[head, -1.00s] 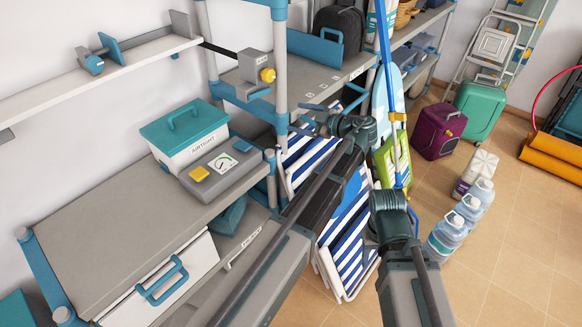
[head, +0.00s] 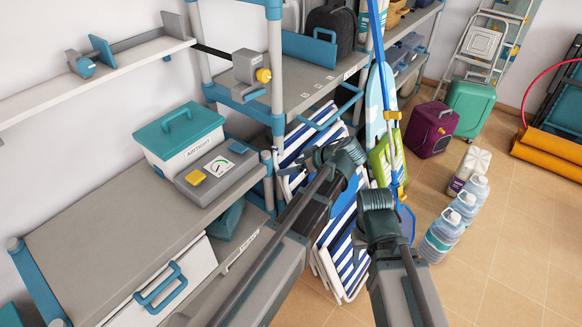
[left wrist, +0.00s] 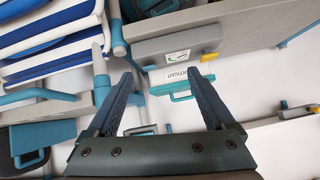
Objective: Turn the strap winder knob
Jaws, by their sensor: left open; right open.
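The strap winder is a grey box (head: 247,69) on the shelf unit's left end, with a black strap running left from it to the wall ledge. Its yellow knob (head: 263,75) faces right in the head view. My left gripper (head: 306,160) is below and right of the knob, apart from it, in front of the striped deck chairs. In the left wrist view its two fingers (left wrist: 163,88) are spread with nothing between them. My right gripper (head: 378,200) is farther right, near the blue broom; its fingertips are hidden.
A teal-lidded box (head: 180,140) and a grey scale (head: 218,174) with a yellow button stand on the lower bench (head: 110,220). Folded striped chairs (head: 345,250) lean beside the shelf.

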